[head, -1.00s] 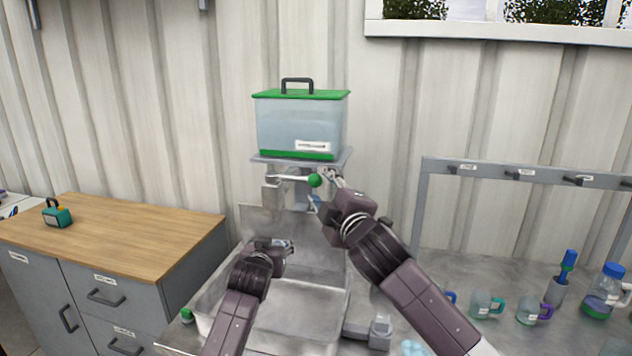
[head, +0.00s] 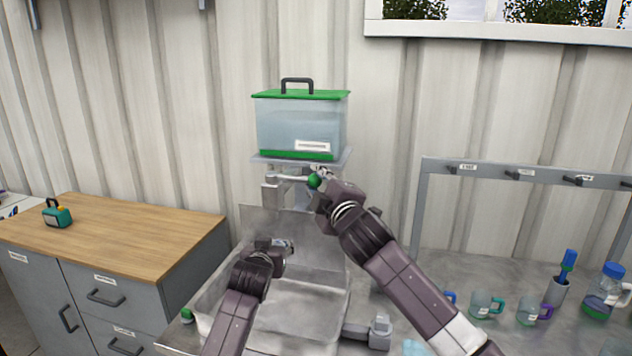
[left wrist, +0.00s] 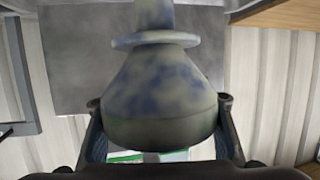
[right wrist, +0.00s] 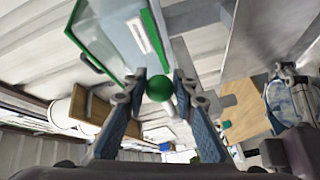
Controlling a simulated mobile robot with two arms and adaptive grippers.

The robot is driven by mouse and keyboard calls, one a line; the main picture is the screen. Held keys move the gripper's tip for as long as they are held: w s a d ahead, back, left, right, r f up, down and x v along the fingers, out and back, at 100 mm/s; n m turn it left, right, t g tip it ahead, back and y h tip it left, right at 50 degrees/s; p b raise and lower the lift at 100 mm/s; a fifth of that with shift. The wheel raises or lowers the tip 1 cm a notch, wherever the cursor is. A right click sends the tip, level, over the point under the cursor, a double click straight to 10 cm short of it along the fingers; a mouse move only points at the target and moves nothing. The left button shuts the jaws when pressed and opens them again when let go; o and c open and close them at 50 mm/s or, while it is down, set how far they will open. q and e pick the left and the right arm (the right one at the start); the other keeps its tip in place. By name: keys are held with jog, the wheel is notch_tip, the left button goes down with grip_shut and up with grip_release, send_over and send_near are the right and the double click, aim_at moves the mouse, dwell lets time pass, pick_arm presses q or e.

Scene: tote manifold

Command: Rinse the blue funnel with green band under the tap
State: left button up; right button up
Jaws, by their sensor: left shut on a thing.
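My left gripper (left wrist: 160,125) is shut on the funnel (left wrist: 155,85), which fills the left wrist view with a mottled, dirty-looking blue-grey body. In the head view the funnel (head: 287,245) is small and partly hidden by my left gripper (head: 283,250), over the sink (head: 300,310). The tap's green ball knob (head: 314,181) is below the water tank (head: 300,125). My right gripper (head: 321,174) is at the knob. In the right wrist view its open fingers (right wrist: 160,80) stand either side of the knob (right wrist: 159,89). No running water can be made out.
A wood-topped cabinet (head: 120,235) stands left, with a small teal device (head: 57,214) on it. A hook rail (head: 530,175), mugs (head: 487,304), a brush in a holder (head: 566,270) and a blue-capped bottle (head: 605,292) are on the right.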

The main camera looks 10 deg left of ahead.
grip_shut()
jog(key=shift+f, duration=0.1)
jog(key=shift+s+a+h, duration=0.15)
jog(key=shift+s+h, duration=0.2)
jog(key=shift+h, duration=0.05)
jog(key=shift+s+m+t+h, duration=0.8)
jog(key=shift+m+h, duration=0.3)
jog(key=shift+h, duration=0.2)
jog(key=shift+w, duration=0.1)
jog(key=o, duration=0.6)
grip_release()
jog(key=shift+c, duration=0.2)
